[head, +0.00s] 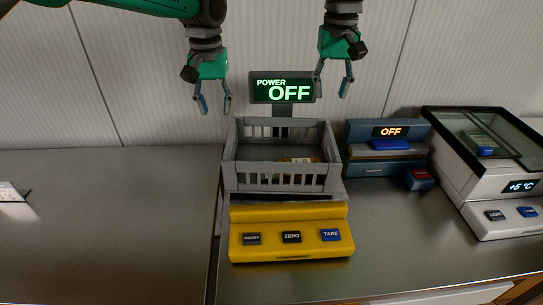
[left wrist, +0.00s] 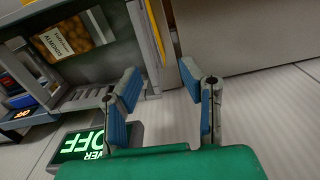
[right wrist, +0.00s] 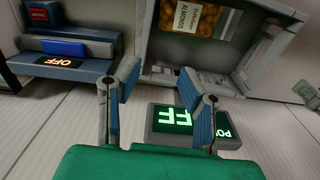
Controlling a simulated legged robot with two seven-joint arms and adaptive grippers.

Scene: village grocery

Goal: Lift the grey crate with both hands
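The grey crate (head: 280,187) sits upright on the yellow scale in the head view, with slatted sides and an open top. A packet of almonds lies inside it. The packet (left wrist: 68,38) and crate wall (left wrist: 147,40) show in the left wrist view, and the crate (right wrist: 272,55) in the right wrist view. My left gripper (head: 213,108) is open and empty, above and left of the crate. My right gripper (head: 331,92) is open and empty, above and right of the crate. Neither appears to touch it.
The yellow scale (head: 290,213) has a display (head: 283,89) reading OFF behind the crate, between my grippers. A blue-grey device (head: 375,168) stands close on the right. A glass-lidded cooler (head: 475,185) is further right. The left counter (head: 110,220) is mostly clear.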

